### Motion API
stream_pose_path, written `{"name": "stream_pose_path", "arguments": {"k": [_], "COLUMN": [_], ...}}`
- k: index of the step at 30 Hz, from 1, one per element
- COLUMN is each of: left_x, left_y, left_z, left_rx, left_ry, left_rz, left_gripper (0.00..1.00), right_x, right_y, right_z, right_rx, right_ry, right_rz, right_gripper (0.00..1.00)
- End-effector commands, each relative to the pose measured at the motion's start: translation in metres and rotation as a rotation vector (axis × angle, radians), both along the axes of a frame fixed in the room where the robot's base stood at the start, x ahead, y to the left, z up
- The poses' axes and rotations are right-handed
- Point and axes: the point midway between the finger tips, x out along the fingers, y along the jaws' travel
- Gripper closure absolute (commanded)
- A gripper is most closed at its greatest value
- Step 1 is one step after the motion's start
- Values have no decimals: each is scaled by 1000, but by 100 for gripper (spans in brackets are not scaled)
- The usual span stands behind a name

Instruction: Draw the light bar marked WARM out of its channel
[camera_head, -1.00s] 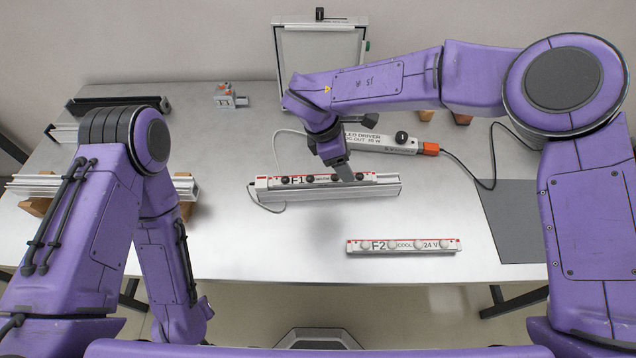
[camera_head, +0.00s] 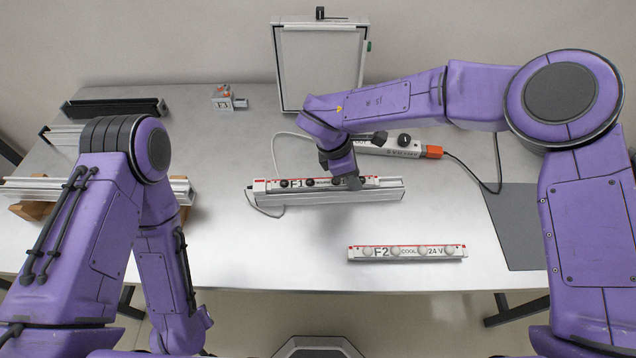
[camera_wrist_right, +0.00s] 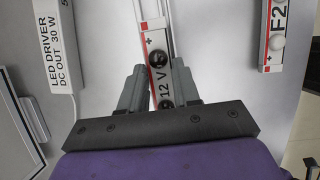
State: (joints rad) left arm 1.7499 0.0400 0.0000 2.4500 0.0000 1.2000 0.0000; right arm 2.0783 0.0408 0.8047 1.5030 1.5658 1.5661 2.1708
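The light bar marked F1 (camera_head: 297,184) has a white face, a red-marked edge and dark domes, and lies along a silver channel (camera_head: 385,195) mid-table. No WARM marking is readable; my right gripper (camera_head: 345,182) covers part of the label. In the right wrist view the bar's end reads 12 V (camera_wrist_right: 160,92), and my right gripper (camera_wrist_right: 160,72) has one finger on each side of it, close against its edges. The gripper looks shut on the bar near its right end, though the contact is small in view. My left gripper is not in view.
A second bar, F2 COOL 24 V (camera_head: 405,252), lies nearer the front edge. The LED driver (camera_head: 395,147) and its cable lie behind the channel. A framed panel (camera_head: 320,65) stands at the back. A grey mat (camera_head: 520,230) lies right. Other rails lie left.

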Motion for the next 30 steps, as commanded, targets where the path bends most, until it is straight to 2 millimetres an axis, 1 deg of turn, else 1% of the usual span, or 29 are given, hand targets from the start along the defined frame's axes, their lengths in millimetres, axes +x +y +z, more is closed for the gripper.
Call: {"name": "stream_pose_path", "arguments": {"k": [1,2,3,6,11,30], "left_x": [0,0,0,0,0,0], "left_y": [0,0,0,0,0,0], "left_z": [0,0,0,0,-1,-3], "left_rx": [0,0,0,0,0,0], "left_ry": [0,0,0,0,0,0], "left_rz": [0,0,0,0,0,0], "left_gripper": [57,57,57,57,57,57], "right_x": [0,0,0,0,0,1], "right_y": [0,0,0,0,-2,-26], "right_z": [0,0,0,0,0,-1], "right_rx": [0,0,0,0,0,-2], "right_ry": [0,0,0,0,0,2], "right_rz": [0,0,0,0,0,-1], "right_gripper": [97,100,72,100,100,100]}}
